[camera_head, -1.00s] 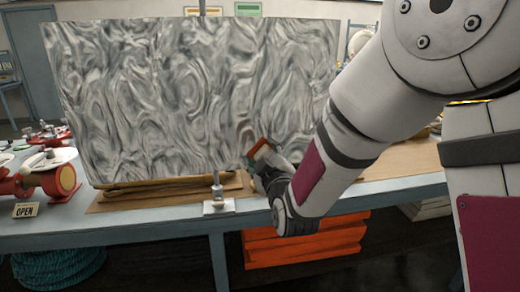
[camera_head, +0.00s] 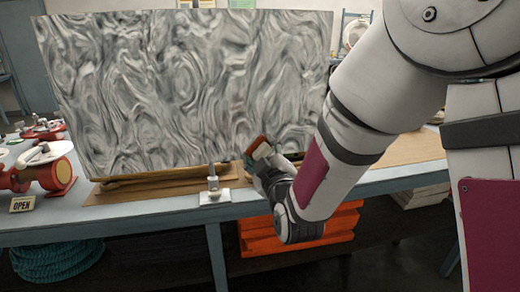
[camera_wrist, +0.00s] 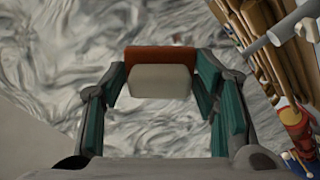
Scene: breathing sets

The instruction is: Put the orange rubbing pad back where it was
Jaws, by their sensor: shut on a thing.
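The orange rubbing pad (camera_wrist: 160,56) is between the fingertips of my gripper (camera_wrist: 158,82), in the middle of the wrist view. It has an orange-brown layer and a pale, cream-coloured block. My gripper is shut on it. In the head view the pad (camera_head: 257,146) shows small at the end of my gripper (camera_head: 262,163), in front of the lower right part of the grey swirl-patterned panel (camera_head: 185,90). I cannot tell whether the pad touches the panel. My arm hides part of the bench to the right.
The panel stands upright on a blue-grey bench (camera_head: 130,222). A small metal clamp stand (camera_head: 214,195) is at its front edge. Orange crates (camera_head: 265,238) and coiled teal rope (camera_head: 60,262) lie below.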

